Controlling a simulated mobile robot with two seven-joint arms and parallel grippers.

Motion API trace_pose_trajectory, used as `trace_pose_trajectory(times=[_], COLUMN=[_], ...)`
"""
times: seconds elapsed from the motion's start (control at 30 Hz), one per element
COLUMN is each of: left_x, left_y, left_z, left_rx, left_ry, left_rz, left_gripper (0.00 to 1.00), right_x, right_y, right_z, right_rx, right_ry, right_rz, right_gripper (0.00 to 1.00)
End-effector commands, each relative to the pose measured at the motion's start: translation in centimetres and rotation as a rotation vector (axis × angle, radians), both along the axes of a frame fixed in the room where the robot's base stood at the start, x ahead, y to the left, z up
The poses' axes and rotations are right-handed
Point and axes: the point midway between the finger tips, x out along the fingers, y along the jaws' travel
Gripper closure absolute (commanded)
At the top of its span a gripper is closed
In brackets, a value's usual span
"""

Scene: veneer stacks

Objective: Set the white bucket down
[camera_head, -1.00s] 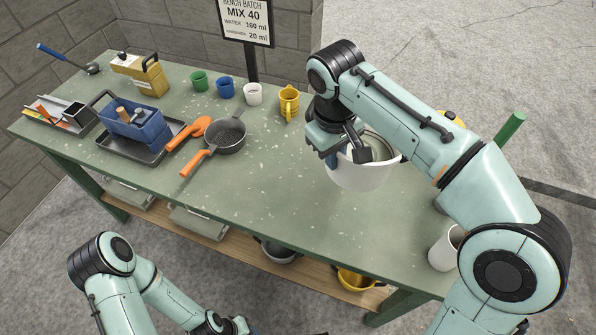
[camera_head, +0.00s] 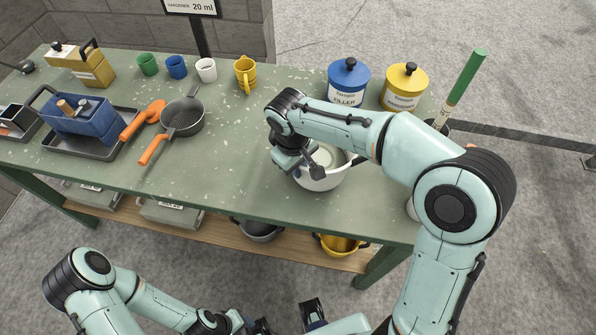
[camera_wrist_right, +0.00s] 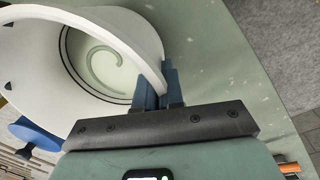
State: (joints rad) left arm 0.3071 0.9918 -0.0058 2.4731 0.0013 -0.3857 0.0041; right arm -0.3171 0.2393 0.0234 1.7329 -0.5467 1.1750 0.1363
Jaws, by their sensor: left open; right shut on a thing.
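The white bucket (camera_head: 322,183) is at the front right part of the green table (camera_head: 235,150). My right gripper (camera_head: 303,166) is shut on its rim on the left side. In the right wrist view the blue fingers (camera_wrist_right: 158,88) pinch the wall of the bucket (camera_wrist_right: 140,32), and its open inside shows a curved mark on the bottom. The bucket's base is low over the tabletop; I cannot tell whether it touches. My left gripper (camera_head: 287,322) is open and empty at the bottom edge of the head view, in front of the table.
A blue tin (camera_head: 348,80) and a yellow tin (camera_head: 404,87) stand behind the bucket. A pan (camera_head: 184,117), several mugs (camera_head: 206,69) and a blue tote (camera_head: 80,117) are further left. The tabletop between pan and bucket is clear.

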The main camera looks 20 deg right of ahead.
Motion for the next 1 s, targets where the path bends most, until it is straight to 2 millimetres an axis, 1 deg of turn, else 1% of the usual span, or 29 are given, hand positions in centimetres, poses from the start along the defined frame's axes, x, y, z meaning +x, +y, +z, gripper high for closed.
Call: trace_pose_trajectory(times=[0.03, 0.1, 0.17, 0.47, 0.57, 0.67, 0.7, 1.0], left_x=[-0.1, -0.1, -0.2, -0.2, -0.3, -0.3, -0.2, -0.2], left_y=[0.0, 0.0, 0.0, 0.0, 0.0, 0.0, 0.0, 0.0], left_z=[-0.2, -0.3, -0.4, -0.4, -0.6, -0.6, -0.5, -0.4], left_rx=[0.0, 0.001, 0.0, 0.0, 0.0, 0.0, 0.0, 0.0], left_ry=[0.001, 0.002, 0.002, 0.002, 0.003, 0.002, 0.002, 0.002], left_rz=[0.0, 0.0, 0.0, 0.0, 0.0, 0.0, 0.0, 0.0], left_gripper=[0.57, 0.57, 0.57, 0.57, 0.57, 0.57, 0.57, 0.57], right_x=[0.0, 0.0, 0.0, 0.0, 0.0, 0.0, 0.0, 0.0], right_y=[0.0, -0.1, -0.1, 0.0, 0.0, 0.0, 0.0, 0.0], right_z=[-0.9, -1.7, -2.1, -2.2, -2.6, -2.6, -2.6, -2.4], right_rx=[-0.002, -0.002, -0.002, -0.001, -0.002, -0.001, -0.001, -0.001], right_ry=[0.002, 0.002, -0.001, -0.003, -0.002, 0.001, 0.001, 0.0], right_rz=[0.001, 0.001, 0.001, 0.0, 0.001, 0.0, 0.0, 0.0], right_gripper=[1.0, 1.0, 1.0, 1.0, 1.0, 0.7, 0.67, 0.67])
